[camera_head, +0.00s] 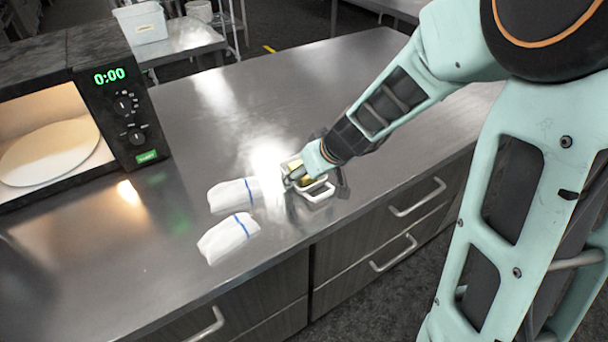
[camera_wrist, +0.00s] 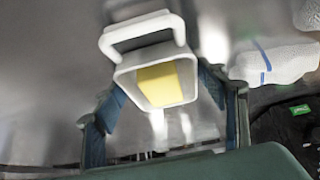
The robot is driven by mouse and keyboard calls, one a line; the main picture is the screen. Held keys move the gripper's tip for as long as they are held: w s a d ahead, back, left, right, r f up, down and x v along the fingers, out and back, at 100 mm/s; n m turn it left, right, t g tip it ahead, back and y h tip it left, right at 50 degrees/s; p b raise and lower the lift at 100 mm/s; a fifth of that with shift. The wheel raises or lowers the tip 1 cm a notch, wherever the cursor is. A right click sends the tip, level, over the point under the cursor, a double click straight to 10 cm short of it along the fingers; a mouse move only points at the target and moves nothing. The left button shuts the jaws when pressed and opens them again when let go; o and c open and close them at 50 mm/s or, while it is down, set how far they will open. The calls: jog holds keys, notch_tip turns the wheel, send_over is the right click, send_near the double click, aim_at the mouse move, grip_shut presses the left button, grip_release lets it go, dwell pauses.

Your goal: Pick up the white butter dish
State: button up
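The white butter dish (camera_wrist: 125,77) is a small square dish with a loop handle at its far side in the wrist view. A yellow block of butter (camera_wrist: 160,84) lies in it. My gripper (camera_wrist: 163,85) has one finger on each side of the dish, and the fingers are wide apart. I cannot tell whether both fingers press on the dish walls. In the head view the dish (camera_head: 319,194) shows at the end of my gripper (camera_head: 298,178), low over the counter near its front edge. Gripper and glare partly hide it, and any gap below it is unclear.
Two white cloth-like bundles with blue stripes (camera_head: 233,195) (camera_head: 228,238) lie on the steel counter (camera_head: 235,120) left of my gripper. One bundle (camera_wrist: 275,62) also shows in the wrist view. A lit microwave (camera_head: 130,115) stands at the left. The counter behind the dish is clear.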

jog(key=c, duration=1)
jog(key=shift+o, duration=0.2)
jog(key=shift+r, duration=0.15)
